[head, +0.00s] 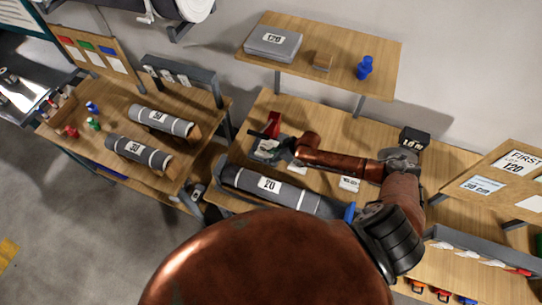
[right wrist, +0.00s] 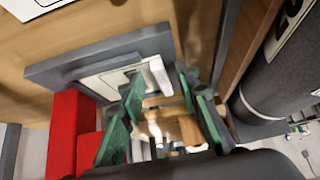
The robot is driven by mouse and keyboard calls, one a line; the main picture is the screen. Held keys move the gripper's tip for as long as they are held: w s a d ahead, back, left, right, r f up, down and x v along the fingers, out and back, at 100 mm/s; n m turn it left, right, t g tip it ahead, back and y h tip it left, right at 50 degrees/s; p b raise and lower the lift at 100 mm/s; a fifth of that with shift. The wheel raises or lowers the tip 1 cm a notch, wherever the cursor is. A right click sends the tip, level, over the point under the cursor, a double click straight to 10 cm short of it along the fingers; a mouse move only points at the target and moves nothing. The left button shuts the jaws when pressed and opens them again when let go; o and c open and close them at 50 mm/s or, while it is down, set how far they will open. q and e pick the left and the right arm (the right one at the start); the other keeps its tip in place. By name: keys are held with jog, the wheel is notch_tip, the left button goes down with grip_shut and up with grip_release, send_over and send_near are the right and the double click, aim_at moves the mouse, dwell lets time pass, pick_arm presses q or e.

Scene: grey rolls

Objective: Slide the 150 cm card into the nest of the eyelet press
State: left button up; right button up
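The eyelet press (head: 272,124) is red and stands at the left of the near table; its red body (right wrist: 72,130) is at the left of the right wrist view. Beside it there, a grey plate (right wrist: 60,72) bears a white outlined card (right wrist: 105,82), partly hidden by a finger; I cannot read its print. My right gripper (head: 284,149) is low beside the press. In the right wrist view its green fingertips (right wrist: 163,108) are apart, with no card clearly held between them. Another white card (head: 349,184) lies on the table, its text unclear. My left gripper is not in view.
A black display (head: 414,139) stands behind my arm. A shelf (head: 340,52) hangs above the table. More rolls (head: 138,149) lie on the left table.

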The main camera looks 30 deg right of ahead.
jog(key=shift+s+d+r, duration=0.1)
jog(key=shift+d+r, duration=0.05)
jog(key=v, duration=1.1)
jog(key=shift+r, duration=0.3)
